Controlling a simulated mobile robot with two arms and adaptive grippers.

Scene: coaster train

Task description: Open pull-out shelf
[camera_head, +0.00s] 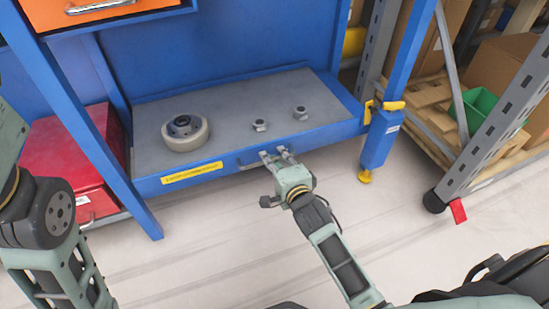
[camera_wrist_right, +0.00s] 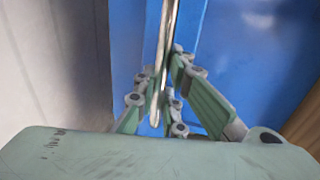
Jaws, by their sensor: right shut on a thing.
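The pull-out shelf (camera_head: 225,128) is a grey top with a blue front edge, set low in a blue bench frame. A yellow label (camera_head: 192,172) is on its front. A metal handle (camera_head: 250,162) sits on the front edge, right of the label. My right gripper (camera_head: 276,156) is at the handle, shut on it. In the right wrist view the handle bar (camera_wrist_right: 165,60) runs between the fingers (camera_wrist_right: 170,105) against the blue front. A round wheel-like part (camera_head: 185,132) and two nuts (camera_head: 260,125) (camera_head: 300,113) rest on the shelf. My left arm shows at the left, but its gripper is out of view.
An orange drawer (camera_head: 70,18) is above at the upper left. A red box (camera_head: 75,160) stands left of the shelf. A grey rack (camera_head: 500,125) with boxes and a green bin (camera_head: 478,108) is at the right. The pale floor (camera_head: 200,240) before the shelf is mostly clear.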

